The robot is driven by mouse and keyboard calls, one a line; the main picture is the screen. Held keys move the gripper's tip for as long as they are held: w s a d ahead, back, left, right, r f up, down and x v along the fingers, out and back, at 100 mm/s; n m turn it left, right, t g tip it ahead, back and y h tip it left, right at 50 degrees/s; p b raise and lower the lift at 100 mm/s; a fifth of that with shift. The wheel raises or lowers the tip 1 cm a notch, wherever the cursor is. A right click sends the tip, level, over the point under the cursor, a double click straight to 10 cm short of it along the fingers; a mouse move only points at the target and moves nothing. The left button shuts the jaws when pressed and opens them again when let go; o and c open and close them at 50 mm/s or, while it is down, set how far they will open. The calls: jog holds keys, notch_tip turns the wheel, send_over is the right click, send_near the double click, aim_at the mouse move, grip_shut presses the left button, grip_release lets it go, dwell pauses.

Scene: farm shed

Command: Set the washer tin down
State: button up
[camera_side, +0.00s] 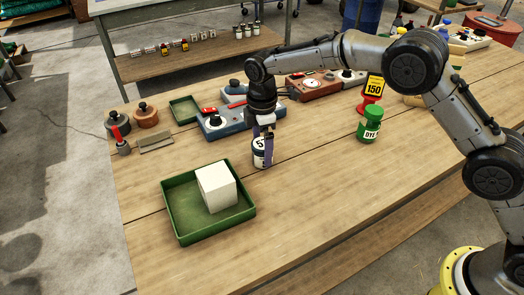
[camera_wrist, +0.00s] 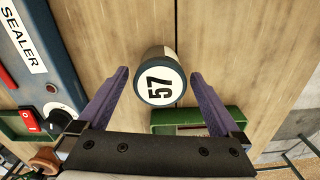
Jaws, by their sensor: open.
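The tin (camera_side: 262,152), dark with a white label, appears to stand upright on the wooden bench beside the blue device. The wrist view shows the tin (camera_wrist: 160,76) with "57" on its label. I take it for the washer tin, though no word says so. My gripper (camera_side: 263,135) points down around it. In the wrist view my gripper (camera_wrist: 160,78) is open, one purple finger on each side of the tin, with a visible gap at both sides. The fingers partly hide the tin in the side view.
A green tray (camera_side: 182,229) holding a white block (camera_side: 216,187) is at the front left. The blue SEALER device (camera_side: 226,127) is close behind the tin. A green DYE bottle (camera_side: 370,126) stands to the right. The bench front is clear.

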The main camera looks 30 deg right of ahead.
aim_at(262, 143)
notch_tip(262, 143, up, 9)
jog(key=shift+r, duration=0.4)
jog(key=shift+d+r, duration=0.1)
jog(key=s+d+r+m+t, duration=0.3)
jog(key=s+d+r+m, duration=0.5)
jog(key=s+d+r, duration=0.8)
jog(key=s+d+f+m+t, duration=0.1)
jog(key=s+d+f+m, duration=0.2)
jog(key=s, duration=0.7)
jog(key=s+d+f+m+t, duration=0.1)
jog(key=s+d+f+m, duration=0.2)
jog(key=s, duration=0.7)
notch_tip(262, 143, down, 2)
jog(key=shift+f+m+t, duration=0.1)
jog(key=shift+m+t, duration=0.2)
jog(key=shift+m, duration=0.8)
